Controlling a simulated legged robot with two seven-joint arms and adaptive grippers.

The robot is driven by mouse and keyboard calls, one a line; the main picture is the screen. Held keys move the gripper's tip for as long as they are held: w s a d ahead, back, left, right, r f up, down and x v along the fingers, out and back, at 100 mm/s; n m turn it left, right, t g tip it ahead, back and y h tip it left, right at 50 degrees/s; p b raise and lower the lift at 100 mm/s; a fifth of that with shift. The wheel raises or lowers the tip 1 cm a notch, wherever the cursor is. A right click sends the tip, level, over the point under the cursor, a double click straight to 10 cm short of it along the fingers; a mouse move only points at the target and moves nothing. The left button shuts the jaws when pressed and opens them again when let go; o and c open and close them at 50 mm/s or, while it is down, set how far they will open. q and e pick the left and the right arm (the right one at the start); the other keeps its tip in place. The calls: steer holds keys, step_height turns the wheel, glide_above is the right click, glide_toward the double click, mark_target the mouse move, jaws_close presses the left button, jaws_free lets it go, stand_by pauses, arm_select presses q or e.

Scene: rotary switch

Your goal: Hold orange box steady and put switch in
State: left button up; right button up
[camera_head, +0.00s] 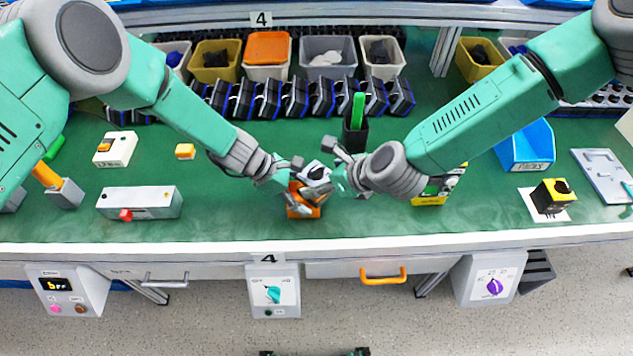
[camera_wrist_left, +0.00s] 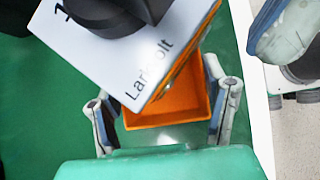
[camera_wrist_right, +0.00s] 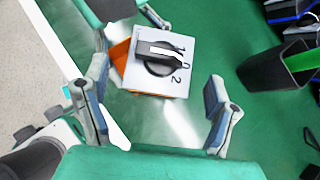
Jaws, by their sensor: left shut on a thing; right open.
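The orange box (camera_head: 304,211) stands on the green table near its front edge, and its open interior shows in the left wrist view (camera_wrist_left: 165,112). My left gripper (camera_head: 296,190) is shut on the box, with a finger on each side. The switch (camera_wrist_right: 158,66), a light grey plate with a black knob and position numbers, is at the box's top. In the left wrist view the switch (camera_wrist_left: 100,45) looks turned and tilted against the opening, covering part of it. How deep it sits is hidden. My right gripper (camera_head: 345,175) is open beside it, fingers apart and not touching the switch.
A black holder with a green item (camera_head: 356,125) stands just behind my right gripper. A yellow box (camera_head: 432,192) is to its right, partly under my right arm. A grey box with a red button (camera_head: 140,203) is at left. Bins line the back.

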mark_target(323, 178)
steer(key=x, duration=0.3)
steer(key=shift+w+a+f, duration=0.1)
steer(key=shift+f, duration=0.05)
steer(key=c, duration=1.6)
steer(key=shift+o, duration=0.2)
steer(key=shift+r, duration=0.45)
steer(key=r, duration=0.2)
steer(key=shift+s+d+r, duration=0.3)
steer(key=shift+s+d, duration=0.05)
steer(key=shift+d, duration=0.05)
steer(key=s+d, duration=1.2)
